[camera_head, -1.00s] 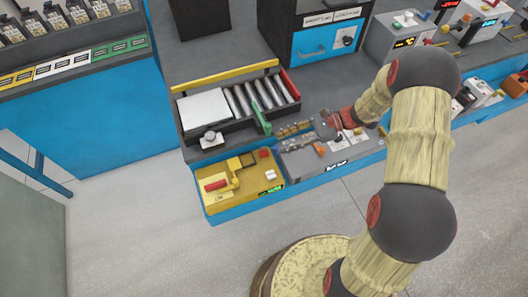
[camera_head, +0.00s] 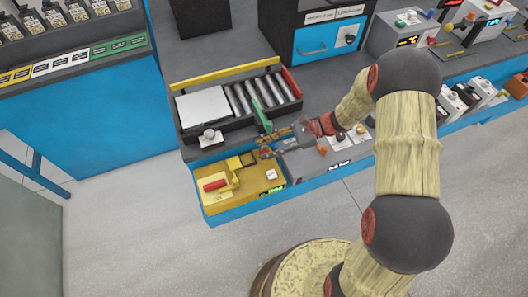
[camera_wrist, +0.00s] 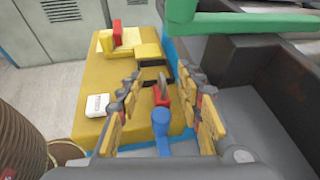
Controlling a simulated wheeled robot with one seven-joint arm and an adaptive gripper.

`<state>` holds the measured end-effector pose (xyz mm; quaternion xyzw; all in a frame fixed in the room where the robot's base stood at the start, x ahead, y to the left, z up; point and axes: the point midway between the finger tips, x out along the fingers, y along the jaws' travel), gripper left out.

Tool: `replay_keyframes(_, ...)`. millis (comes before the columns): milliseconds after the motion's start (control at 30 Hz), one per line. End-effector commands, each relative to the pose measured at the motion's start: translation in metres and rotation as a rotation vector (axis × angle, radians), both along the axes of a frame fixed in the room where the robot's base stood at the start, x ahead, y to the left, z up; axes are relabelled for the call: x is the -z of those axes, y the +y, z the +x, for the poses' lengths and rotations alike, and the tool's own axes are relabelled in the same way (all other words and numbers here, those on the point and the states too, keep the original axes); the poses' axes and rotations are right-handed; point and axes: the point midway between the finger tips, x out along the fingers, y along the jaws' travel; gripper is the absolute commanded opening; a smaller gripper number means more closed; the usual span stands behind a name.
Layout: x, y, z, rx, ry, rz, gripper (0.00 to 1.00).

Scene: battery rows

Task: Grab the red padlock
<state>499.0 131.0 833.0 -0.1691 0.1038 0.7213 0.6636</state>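The red padlock (camera_wrist: 161,95) shows in the wrist view with a grey shackle, at the near edge of the yellow station (camera_wrist: 78,82). In the head view a small red spot of it (camera_head: 265,152) shows on the right part of the yellow station (camera_head: 213,201). My gripper (camera_wrist: 165,100) is open, with one yellow-padded finger on each side of the padlock in the picture. I cannot tell whether the padlock is fully between the fingers. In the head view my gripper (camera_head: 268,144) reaches left to the padlock.
A blue rounded piece (camera_wrist: 161,125) shows just below the padlock. A green bar (camera_wrist: 255,23) and dark roller tray stand close on the right. The yellow station carries a red-handled switch (camera_head: 215,185) and a white button (camera_wrist: 97,105). A grey station (camera_head: 305,163) lies beside it.

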Motion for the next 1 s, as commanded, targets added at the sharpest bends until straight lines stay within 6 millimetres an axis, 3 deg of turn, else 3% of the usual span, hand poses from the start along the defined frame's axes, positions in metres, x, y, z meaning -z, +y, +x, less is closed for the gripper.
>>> replay_keyframes(600, 0.0003, -0.0002, -0.0002, 0.0, 0.0, 0.0, 0.0)
replay_keyframes(1000, 0.0004, -0.0003, -0.0002, -0.001, 0.001, 0.0, 0.0)
